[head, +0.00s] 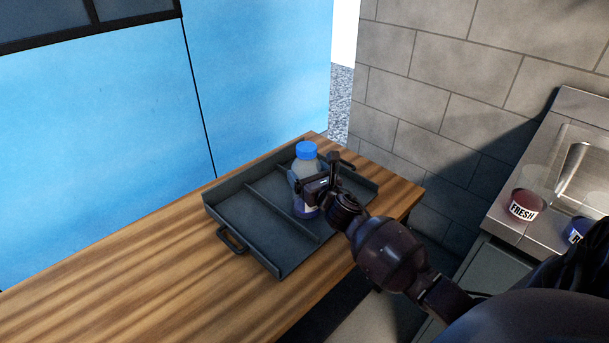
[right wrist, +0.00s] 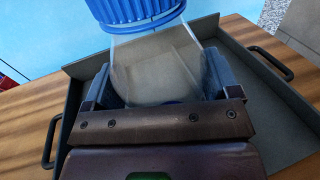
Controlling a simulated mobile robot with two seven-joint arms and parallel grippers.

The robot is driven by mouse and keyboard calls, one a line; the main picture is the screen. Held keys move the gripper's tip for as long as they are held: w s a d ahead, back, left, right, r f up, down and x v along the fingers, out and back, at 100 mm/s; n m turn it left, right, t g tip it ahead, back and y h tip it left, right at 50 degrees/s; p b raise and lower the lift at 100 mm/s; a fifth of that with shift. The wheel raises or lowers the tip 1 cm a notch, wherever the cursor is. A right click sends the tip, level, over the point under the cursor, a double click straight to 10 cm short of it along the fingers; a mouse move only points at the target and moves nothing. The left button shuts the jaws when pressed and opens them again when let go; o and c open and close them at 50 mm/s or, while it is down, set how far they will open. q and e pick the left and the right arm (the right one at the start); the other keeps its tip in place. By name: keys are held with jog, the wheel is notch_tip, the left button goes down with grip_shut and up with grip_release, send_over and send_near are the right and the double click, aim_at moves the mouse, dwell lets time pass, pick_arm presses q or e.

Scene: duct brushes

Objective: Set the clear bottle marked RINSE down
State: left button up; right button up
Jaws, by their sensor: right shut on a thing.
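The clear bottle (head: 306,165) has a blue cap and a blue band low on its body; no RINSE marking is readable. It stands about upright in the far right compartment of the dark grey tray (head: 262,235). My right gripper (head: 318,183) is shut around its body. I cannot tell whether the base touches the tray floor. In the right wrist view the blue cap and clear body of the bottle (right wrist: 158,62) rise between the two fingers, with the tray (right wrist: 285,100) behind. My left gripper is not in view.
The tray has a divider, low walls and a handle, and lies on a wooden table (head: 130,270). At right, a steel sink counter (head: 512,240) holds a red container marked FRESH (head: 526,205) and a blue one (head: 577,231).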

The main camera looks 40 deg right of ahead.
jog(key=shift+r, duration=0.15)
jog(key=shift+f, duration=0.2)
jog(key=o, duration=0.9)
jog(key=shift+c, duration=0.2)
jog(key=shift+r, duration=0.15)
jog(key=shift+s+r, duration=0.1)
jog(key=shift+s, duration=0.05)
jog(key=s+a+p, duration=0.1)
jog(key=s+a, duration=0.1)
jog(key=s, duration=0.9)
jog(key=shift+s+p, duration=0.35)
